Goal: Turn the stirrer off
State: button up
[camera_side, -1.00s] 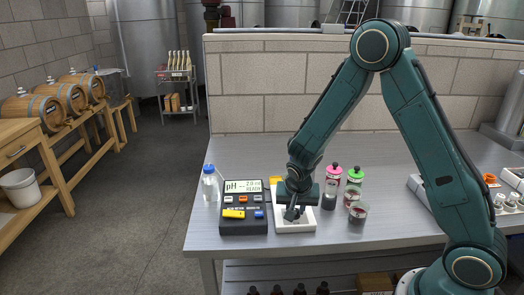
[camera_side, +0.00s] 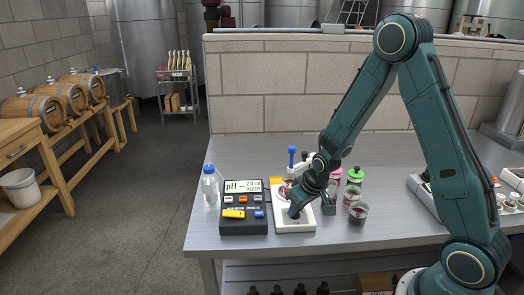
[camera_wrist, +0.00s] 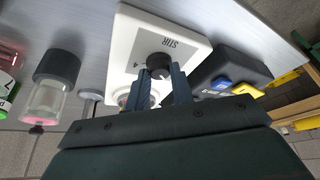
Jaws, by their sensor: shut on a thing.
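The stirrer (camera_side: 300,224) is a white box on the bench, just right of the pH meter. The wrist view shows its white top (camera_wrist: 130,38) with "STIR" lettering, a "4" mark and a black round knob (camera_wrist: 158,64). My gripper (camera_wrist: 160,77) is shut on the knob, one finger on each side. In the side view my gripper (camera_side: 296,211) is low at the front of the stirrer, and my wrist leans to the right. The knob's pointer is not readable. A vessel on the stirrer plate is partly hidden behind my wrist and fingers.
The pH meter (camera_side: 243,222) stands close on the left, with a capped bottle (camera_side: 210,184) beyond it. A blue-topped probe (camera_side: 291,153) rises behind the stirrer.

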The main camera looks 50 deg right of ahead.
jog(key=shift+d+n+y, duration=0.1)
jog(key=shift+n+y, duration=0.2)
jog(key=shift+n, duration=0.5)
jog(key=o, duration=1)
jog(key=shift+r, duration=0.2)
jog(key=v, duration=1.3)
jog(key=shift+s+r, duration=0.15)
jog(key=shift+s, duration=0.05)
